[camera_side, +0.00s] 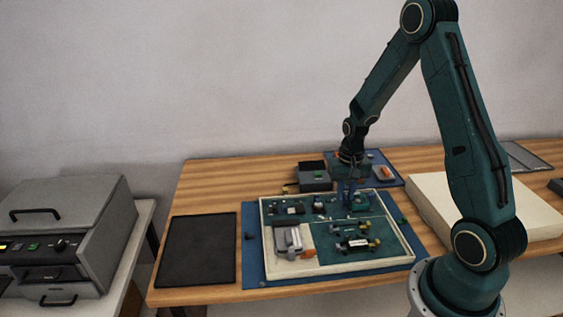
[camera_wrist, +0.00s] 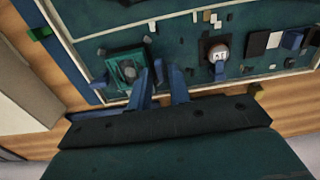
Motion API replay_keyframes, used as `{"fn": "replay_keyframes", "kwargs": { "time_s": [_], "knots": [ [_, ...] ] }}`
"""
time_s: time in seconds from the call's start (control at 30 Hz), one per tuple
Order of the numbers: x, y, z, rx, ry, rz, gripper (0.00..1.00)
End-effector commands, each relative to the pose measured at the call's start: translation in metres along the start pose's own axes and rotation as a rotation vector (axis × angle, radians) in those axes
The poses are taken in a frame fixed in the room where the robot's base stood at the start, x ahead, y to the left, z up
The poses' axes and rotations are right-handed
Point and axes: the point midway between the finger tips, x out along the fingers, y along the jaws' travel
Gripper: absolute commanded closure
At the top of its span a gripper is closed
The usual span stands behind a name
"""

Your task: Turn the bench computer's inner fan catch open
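The bench computer is an open, cream-rimmed tray (camera_side: 268,240) with a green board, lying on a blue mat. In the wrist view, a square dark fan-like unit with a green frame (camera_wrist: 126,72) sits on the board, left of my fingers. A small blue piece stands at its right edge; I cannot tell whether this is the inner fan catch or how it is turned. My gripper (camera_wrist: 161,76) points down over the far part of the board, its two blue fingers apart with nothing clearly between them. In the side view my gripper (camera_side: 349,198) hides part of the board.
A round part with a white label (camera_wrist: 218,54) stands right of my fingers. A grey block (camera_side: 290,241) and brass-ended parts (camera_side: 357,243) occupy the tray's near half. A dark box (camera_side: 314,177) stands behind it. A black mat (camera_side: 197,250) lies bare at left.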

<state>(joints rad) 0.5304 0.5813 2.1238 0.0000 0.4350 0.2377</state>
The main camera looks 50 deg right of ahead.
Motion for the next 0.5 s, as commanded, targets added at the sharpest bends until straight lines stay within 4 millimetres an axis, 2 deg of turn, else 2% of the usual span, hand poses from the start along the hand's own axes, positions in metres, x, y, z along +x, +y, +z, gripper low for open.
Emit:
{"fn": "replay_keyframes", "kwargs": {
  "time_s": [0.5],
  "knots": [
    [-0.0035,0.0,0.0001,0.002,-0.001,0.0,0.7]
  ]
}}
